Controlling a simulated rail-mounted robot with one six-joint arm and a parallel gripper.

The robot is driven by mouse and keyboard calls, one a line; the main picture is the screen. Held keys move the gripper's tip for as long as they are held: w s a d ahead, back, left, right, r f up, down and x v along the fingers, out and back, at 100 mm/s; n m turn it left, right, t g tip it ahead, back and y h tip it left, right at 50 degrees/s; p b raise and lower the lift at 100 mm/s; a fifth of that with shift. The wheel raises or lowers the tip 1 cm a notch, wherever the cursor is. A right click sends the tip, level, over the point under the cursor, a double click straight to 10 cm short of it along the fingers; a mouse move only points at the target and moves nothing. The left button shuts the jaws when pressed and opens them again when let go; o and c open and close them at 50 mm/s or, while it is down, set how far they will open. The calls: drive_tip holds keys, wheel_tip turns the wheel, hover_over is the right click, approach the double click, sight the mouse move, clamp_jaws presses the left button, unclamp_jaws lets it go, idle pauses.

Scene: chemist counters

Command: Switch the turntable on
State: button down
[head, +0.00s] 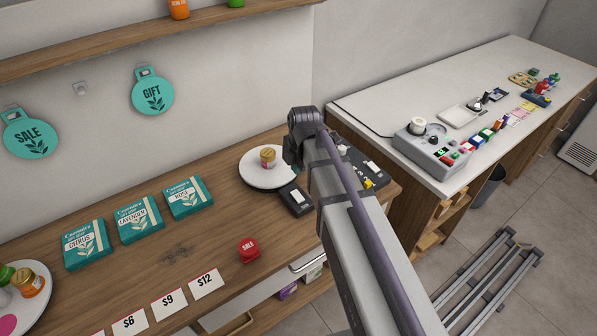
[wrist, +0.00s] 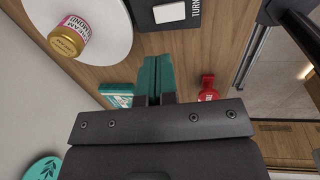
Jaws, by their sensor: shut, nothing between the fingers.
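The turntable is a round white disc (head: 255,176) at the back of the wooden counter, with a small gold-lidded jar (head: 268,153) standing on it. The disc (wrist: 105,50) and jar (wrist: 70,38) also show at the upper left of the wrist view. A black switch box (head: 303,209) with a white rocker (head: 296,197) lies at its front right. In the wrist view the rocker (wrist: 170,12) is beside lettering starting "TURN", partly cut off. My gripper (wrist: 154,58) has its green fingers shut and empty, tips just below the box in the picture. I cannot tell the rocker's position.
A black panel (head: 371,168) with several switches is partly hidden behind my arm. Teal boxes (head: 190,197) stand to the left. A white counter (head: 385,109) with a grey device is at the right.

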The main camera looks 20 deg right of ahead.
sight(295, 193)
drive_tip(key=f+b, duration=0.3)
drive_tip(key=w+f+b, duration=0.1)
drive_tip(key=f+b, duration=0.2)
drive_tip(key=f, duration=0.1)
drive_tip(key=f+b, duration=0.3)
drive_tip(key=f, duration=0.1)
drive_tip(key=shift+w+a, duration=0.25)
drive_tip(key=shift+r, duration=0.15)
drive_tip(key=shift+w+f+g+b, duration=0.25)
drive_tip(key=shift+f+g+b, duration=0.15)
drive_tip(key=shift+f+b, duration=0.15)
drive_tip(key=shift+a, duration=0.1)
drive_tip(key=shift+s+r, duration=0.1)
drive_tip(key=shift+s, duration=0.15)
